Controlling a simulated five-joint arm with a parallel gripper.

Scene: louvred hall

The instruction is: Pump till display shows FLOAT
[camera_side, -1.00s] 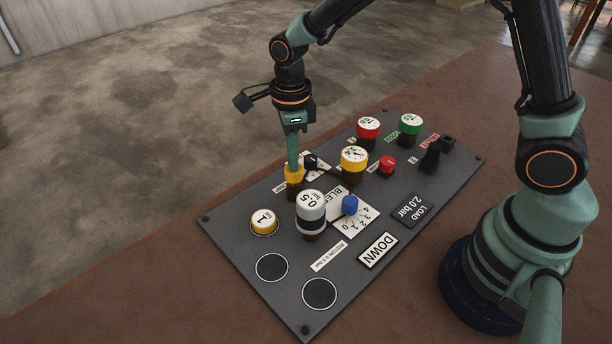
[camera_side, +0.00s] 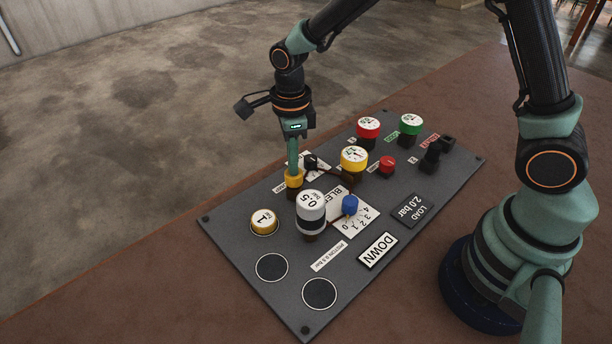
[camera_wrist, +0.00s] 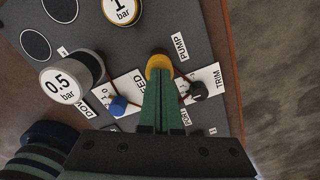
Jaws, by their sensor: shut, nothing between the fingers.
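My gripper (camera_side: 294,172) is shut and empty, pointing down. Its fingertips meet the top of the yellow pump button (camera_side: 296,180), as the side view shows. In the wrist view the button (camera_wrist: 158,62) sits at the fingertips (camera_wrist: 160,76), beside the PUMP label (camera_wrist: 179,46), with part of its top covered by them. The display plate (camera_side: 377,251) on the panel reads DOWN. A small PISTON label (camera_side: 329,256) lies left of it, its figure too small to read surely. The LOAD plate (camera_side: 411,209) reads 2.0 bar.
On the dark panel (camera_side: 240,245), a white 0.5 bar cylinder (camera_side: 311,205) stands close to my gripper. A blue knob (camera_side: 350,205), black trim knob (camera_side: 310,162) and yellow gauge (camera_side: 354,158) are also near. Red (camera_side: 368,128) and green (camera_side: 411,124) gauges stand farther back.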

